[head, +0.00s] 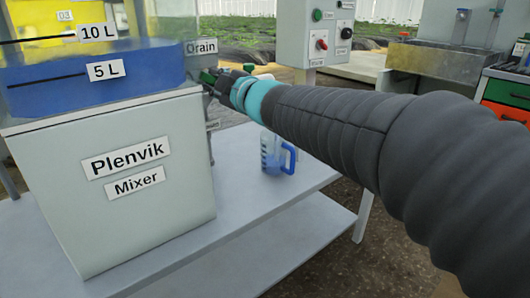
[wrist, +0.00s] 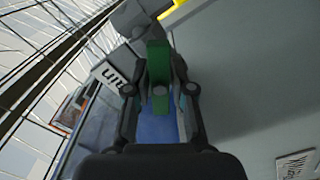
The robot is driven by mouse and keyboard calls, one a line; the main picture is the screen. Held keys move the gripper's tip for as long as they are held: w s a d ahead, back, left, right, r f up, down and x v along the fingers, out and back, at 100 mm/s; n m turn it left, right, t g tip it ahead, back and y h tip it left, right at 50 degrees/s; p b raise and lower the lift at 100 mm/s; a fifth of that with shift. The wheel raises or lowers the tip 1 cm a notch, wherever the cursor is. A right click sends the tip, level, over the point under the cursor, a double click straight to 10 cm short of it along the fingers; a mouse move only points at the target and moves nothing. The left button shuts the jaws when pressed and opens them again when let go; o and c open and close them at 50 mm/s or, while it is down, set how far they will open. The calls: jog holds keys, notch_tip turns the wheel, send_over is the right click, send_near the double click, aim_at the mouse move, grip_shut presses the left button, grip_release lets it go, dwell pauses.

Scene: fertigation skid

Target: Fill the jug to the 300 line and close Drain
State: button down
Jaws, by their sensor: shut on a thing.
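My gripper (head: 212,82) is at the right side of the Plenvik mixer, beside the Drain label (head: 201,46). In the wrist view my gripper (wrist: 160,90) is shut on a green valve handle (wrist: 158,65), with a finger on each side. The jug (head: 269,152) is clear with a blue handle and stands upright on the bench, below and right of my gripper. Blue shows in it, but its lines are too small to read. My arm and gripper hide the valve body and outlet in the head view. Blue also shows between my fingers; I cannot tell what it is.
The mixer (head: 125,190) has a clear tank with blue liquid (head: 130,72) near the 5 L mark. The pale bench (head: 240,205) is free in front of the jug. A control box (head: 318,35) with buttons and a drawer unit (head: 508,92) stand behind.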

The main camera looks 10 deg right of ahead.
jog(key=shift+r, duration=0.1)
dwell(0.4)
jog(key=shift+r+m+p, duration=0.2)
jog(key=shift+m+p, duration=0.4)
jog(key=shift+p, duration=0.25)
jog(key=shift+m+p, duration=0.7)
jog(key=shift+p, duration=0.1)
jog(key=m+p, duration=0.2)
jog(key=shift+m, duration=0.4)
jog(key=shift+f+m+p, duration=0.3)
jog(key=shift+m, duration=0.3)
